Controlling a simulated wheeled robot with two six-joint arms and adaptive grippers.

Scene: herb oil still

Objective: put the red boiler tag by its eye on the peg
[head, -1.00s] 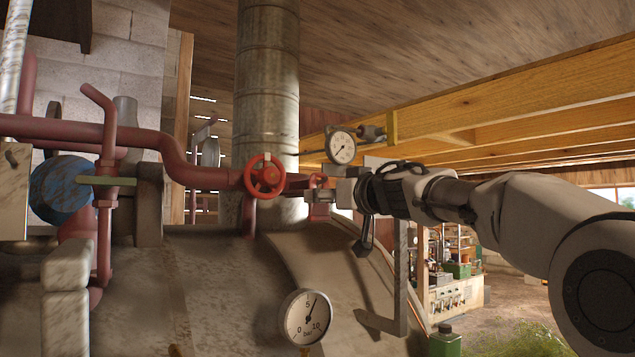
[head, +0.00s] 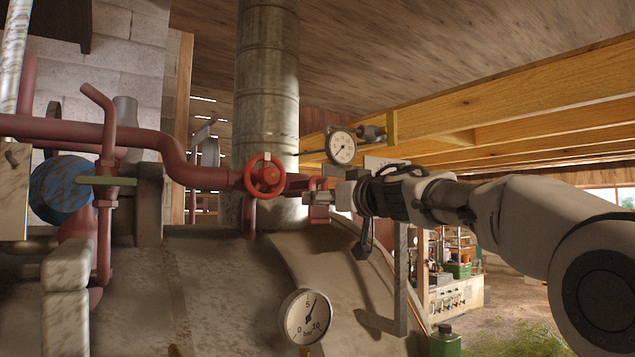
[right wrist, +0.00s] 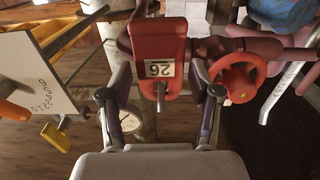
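The red boiler tag (right wrist: 158,40) shows in the right wrist view with a white label reading 26. A grey metal peg (right wrist: 160,98) sticks out at the end of the tag nearest my gripper, and appears to pass through its eye; the eye's rim is hard to make out. My right gripper (right wrist: 160,76) is open, with one finger on each side of the tag and a gap to it on both sides. In the head view my right gripper (head: 312,198) is right of the red handwheel, and the tag is largely hidden there. My left gripper is not in view.
The red handwheel (head: 265,176) and red pipe (head: 205,177) are close left of my right gripper. A dial gauge (head: 341,147) is just above it, and another (head: 306,316) sits below on the boiler.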

